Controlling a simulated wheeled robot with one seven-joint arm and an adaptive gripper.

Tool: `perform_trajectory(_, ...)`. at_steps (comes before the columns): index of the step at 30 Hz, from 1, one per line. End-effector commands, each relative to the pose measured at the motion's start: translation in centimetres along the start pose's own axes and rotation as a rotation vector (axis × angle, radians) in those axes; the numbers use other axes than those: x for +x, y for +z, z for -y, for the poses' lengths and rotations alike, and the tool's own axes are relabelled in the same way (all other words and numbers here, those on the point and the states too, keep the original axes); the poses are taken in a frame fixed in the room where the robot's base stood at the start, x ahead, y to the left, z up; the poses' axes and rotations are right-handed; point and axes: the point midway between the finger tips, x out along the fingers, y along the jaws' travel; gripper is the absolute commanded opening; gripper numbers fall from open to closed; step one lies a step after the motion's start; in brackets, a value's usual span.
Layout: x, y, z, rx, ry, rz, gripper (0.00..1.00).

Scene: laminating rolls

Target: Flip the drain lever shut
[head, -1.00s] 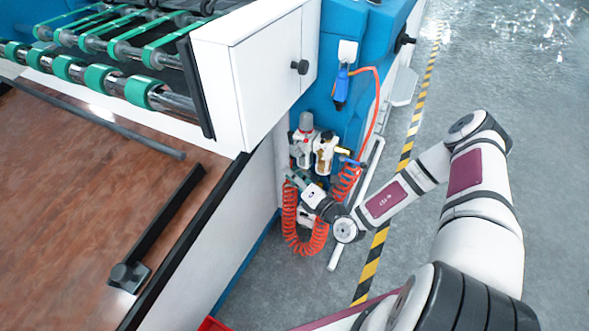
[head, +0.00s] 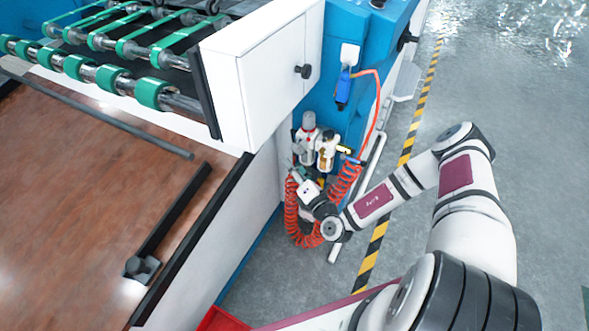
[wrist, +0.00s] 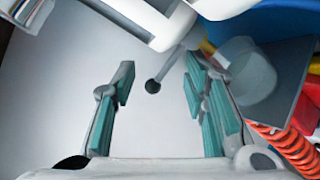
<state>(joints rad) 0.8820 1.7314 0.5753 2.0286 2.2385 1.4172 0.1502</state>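In the wrist view, a thin grey lever with a dark round knob (wrist: 153,86) slants down from a white fitting at the top. It looks like the drain lever. My gripper (wrist: 160,78) is open, its teal-padded fingers to either side of the knob. The knob appears apart from both pads; its depth relative to the fingertips is hard to tell. In the head view, my gripper (head: 296,176) is low beside the machine, just below the air-filter units (head: 306,143). The lever cannot be made out there.
A coiled red hose (head: 300,228) hangs around my gripper and shows at the right of the wrist view (wrist: 288,145). A translucent bowl (wrist: 250,78) is close to the right finger. The machine's white side panel (head: 215,225) is left; open floor (head: 500,110) is right.

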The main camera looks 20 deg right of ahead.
Motion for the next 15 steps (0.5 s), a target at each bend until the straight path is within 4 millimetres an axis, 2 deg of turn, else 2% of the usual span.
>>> perform_trajectory(5, -0.2, -0.1, 0.0, 0.001, -0.001, -0.002, 0.40)
perform_trajectory(8, -1.0, -0.1, 0.1, 0.002, -0.001, -0.002, 0.40)
perform_trajectory(15, -5.5, -0.1, 0.1, 0.003, -0.003, -0.002, 0.40)
